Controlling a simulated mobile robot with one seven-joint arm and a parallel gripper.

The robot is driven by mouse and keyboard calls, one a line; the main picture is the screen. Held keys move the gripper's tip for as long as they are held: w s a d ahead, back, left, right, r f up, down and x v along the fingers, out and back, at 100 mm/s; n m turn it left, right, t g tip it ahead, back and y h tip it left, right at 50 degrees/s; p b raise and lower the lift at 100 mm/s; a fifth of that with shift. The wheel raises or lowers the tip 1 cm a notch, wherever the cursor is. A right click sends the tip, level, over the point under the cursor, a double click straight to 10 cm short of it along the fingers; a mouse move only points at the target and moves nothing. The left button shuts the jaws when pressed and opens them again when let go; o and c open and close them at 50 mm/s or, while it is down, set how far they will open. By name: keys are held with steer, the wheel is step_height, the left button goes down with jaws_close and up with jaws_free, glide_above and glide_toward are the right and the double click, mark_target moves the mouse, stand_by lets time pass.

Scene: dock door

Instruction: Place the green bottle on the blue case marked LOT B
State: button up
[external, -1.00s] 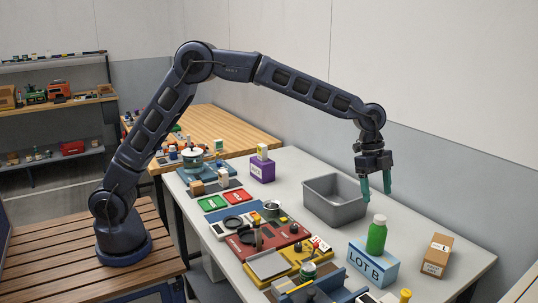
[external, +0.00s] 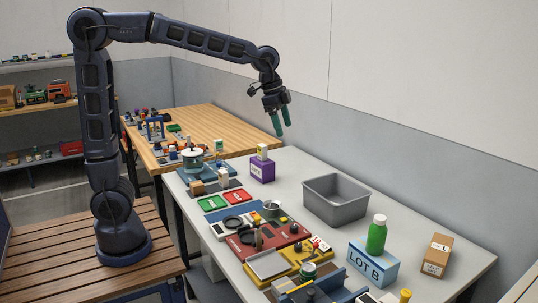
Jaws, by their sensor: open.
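The green bottle (external: 377,236) with a white cap stands upright on top of the blue case marked LOT B (external: 372,266), at the front right of the grey table. My gripper (external: 280,124) is open and empty. It is raised in the air over the back of the table, well to the left of the bottle and apart from everything.
A grey bin (external: 337,212) stands behind the case, and a cardboard box (external: 437,256) stands to its right. A purple box (external: 262,170) carries a small item at the back. Red and yellow trays (external: 262,243) with several items fill the table's front left.

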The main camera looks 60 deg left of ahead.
steer(key=s+a+n+t+y, duration=0.1)
steer(key=s+a+n, duration=0.4)
steer(key=s+a, duration=0.95)
steer(key=s+a+f+n, duration=0.2)
steer(key=s+a+f, duration=0.1)
steer(key=s, duration=0.4)
steer(key=s+a+f+n+t, duration=0.1)
steer(key=s+a+f+n, duration=0.2)
steer(key=s, duration=0.4)
steer(key=shift+s+a+f+y, duration=0.15)
steer(key=shift+a+y, duration=0.25)
steer(key=shift+a, duration=0.35)
